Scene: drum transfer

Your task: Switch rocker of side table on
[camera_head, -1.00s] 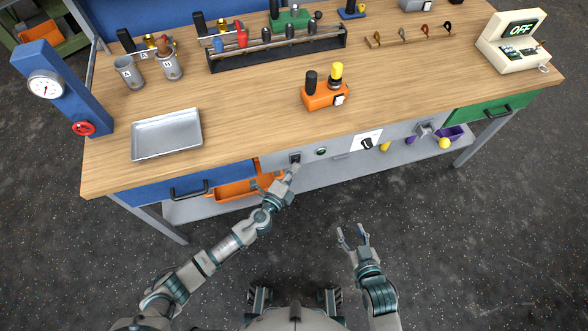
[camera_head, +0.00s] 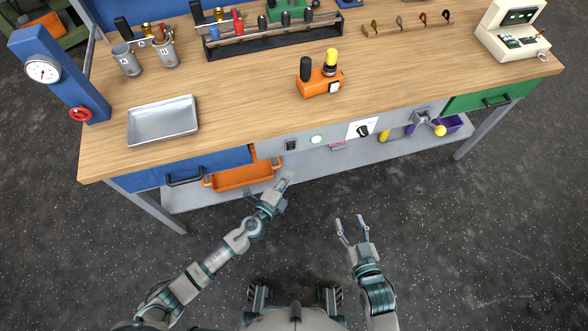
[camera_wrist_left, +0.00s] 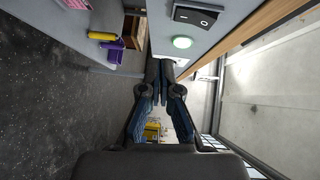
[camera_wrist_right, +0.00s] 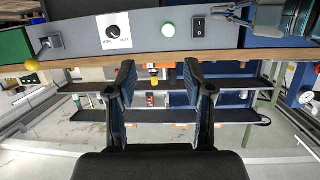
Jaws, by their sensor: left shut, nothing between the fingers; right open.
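The black rocker switch (camera_head: 291,146) sits on the grey front panel (camera_head: 308,150) of the table, right of the blue drawer. It also shows in the left wrist view (camera_wrist_left: 194,17) and the right wrist view (camera_wrist_right: 199,26). The round indicator (camera_head: 316,139) beside it glows pale green, also in the left wrist view (camera_wrist_left: 182,42). My left gripper (camera_head: 287,177) is shut and empty, in front of and below the rocker, apart from it. My right gripper (camera_head: 350,222) is open and empty, farther right and away from the table.
An orange bin (camera_head: 243,178) is on the lower shelf near my left gripper. The blue drawer (camera_head: 190,167) has a black handle. A dial (camera_head: 362,130) and a lever with a yellow ball (camera_head: 439,130) are farther right. The floor before the table is clear.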

